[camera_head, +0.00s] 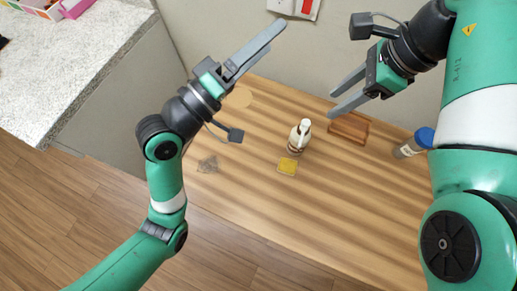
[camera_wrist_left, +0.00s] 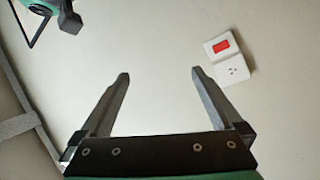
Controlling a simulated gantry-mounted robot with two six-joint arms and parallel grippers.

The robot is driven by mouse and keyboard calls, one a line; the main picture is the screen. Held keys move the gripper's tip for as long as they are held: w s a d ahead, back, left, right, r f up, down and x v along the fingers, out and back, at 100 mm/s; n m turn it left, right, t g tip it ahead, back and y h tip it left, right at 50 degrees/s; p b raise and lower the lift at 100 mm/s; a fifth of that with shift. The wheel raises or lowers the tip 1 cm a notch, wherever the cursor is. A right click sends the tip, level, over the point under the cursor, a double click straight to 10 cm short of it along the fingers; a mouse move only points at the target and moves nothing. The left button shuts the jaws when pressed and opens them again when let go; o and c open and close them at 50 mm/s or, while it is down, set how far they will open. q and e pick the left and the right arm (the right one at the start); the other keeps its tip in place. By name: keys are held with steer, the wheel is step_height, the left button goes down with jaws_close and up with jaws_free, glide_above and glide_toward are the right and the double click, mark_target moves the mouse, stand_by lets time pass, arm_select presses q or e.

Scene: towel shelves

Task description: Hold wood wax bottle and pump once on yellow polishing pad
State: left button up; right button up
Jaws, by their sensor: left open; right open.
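The wood wax bottle (camera_head: 297,142), with a white pump top, stands upright near the middle of the wooden table in the head view. The yellow polishing pad (camera_head: 287,166) lies flat on the table just in front of it. My left gripper (camera_head: 262,52) is raised at the upper left of the bottle, open and empty, pointing towards the wall. Its two open fingers also show in the left wrist view (camera_wrist_left: 158,85), with only wall between them. My right gripper (camera_head: 335,100) is open and empty, up and to the right of the bottle, apart from it.
A blue-capped container (camera_head: 413,143) is partly hidden by my right arm. A small greyish item (camera_head: 208,164) lies left of the pad. A wall socket (camera_wrist_left: 229,58) shows behind. The table front is clear.

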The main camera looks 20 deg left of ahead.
arm_select(q)
step_height(320, 180, down, 13)
steer(key=s+d+n+g+h, duration=0.1)
steer(key=d+n+g, duration=0.15)
steer(key=n, duration=0.35)
steer(key=n+g+h, duration=0.2)
steer(key=n+g, duration=0.1)
steer(key=n, duration=1.1)
glide_toward(291, 142)
steer(key=shift+s+f+t, duration=0.1)
steer(key=shift+f+t, duration=0.15)
steer(key=shift+f, duration=0.2)
steer(key=x, duration=1.1)
steer(key=shift+w+d+r, duration=0.1)
steer(key=shift+w+d, duration=0.15)
steer(key=shift+w, duration=0.05)
